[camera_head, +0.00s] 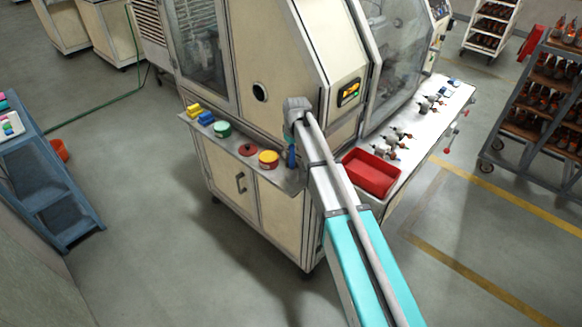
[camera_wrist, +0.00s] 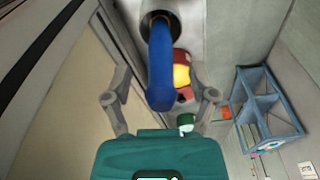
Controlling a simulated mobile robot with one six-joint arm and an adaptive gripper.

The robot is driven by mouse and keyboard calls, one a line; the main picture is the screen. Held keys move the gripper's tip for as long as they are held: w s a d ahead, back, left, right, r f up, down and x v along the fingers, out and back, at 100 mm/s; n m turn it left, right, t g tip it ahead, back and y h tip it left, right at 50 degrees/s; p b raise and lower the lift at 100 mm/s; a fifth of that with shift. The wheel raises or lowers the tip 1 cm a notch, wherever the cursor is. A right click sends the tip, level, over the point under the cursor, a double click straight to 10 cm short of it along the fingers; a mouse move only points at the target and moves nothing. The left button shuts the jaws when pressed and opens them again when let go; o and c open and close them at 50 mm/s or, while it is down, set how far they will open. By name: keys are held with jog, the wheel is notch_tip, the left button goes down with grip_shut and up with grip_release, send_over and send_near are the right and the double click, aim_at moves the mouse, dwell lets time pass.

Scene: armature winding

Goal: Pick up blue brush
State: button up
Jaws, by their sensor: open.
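The blue brush (camera_wrist: 160,68) shows large in the wrist view as a rounded blue handle pointing towards the camera, its far end at a dark round opening or base. In the head view the blue brush (camera_head: 291,157) stands at the right end of the narrow side shelf, partly beside my arm. My gripper (camera_wrist: 159,97) is open, with one finger on each side of the handle and visible gaps on both sides. In the head view my gripper is mostly hidden behind the end of my arm, close above the brush.
On the shelf are a yellow-and-red tin (camera_head: 268,160), a red disc (camera_head: 248,149), a green tin (camera_head: 222,130), a blue block (camera_head: 206,118) and yellow blocks (camera_head: 193,110). The machine wall rises close behind. A red bin (camera_head: 371,173) stands on the right table.

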jog(key=shift+w+f+b, duration=0.1)
jog(key=shift+f+b, duration=0.25)
jog(key=shift+f, duration=0.3)
grip_shut()
dwell(0.4)
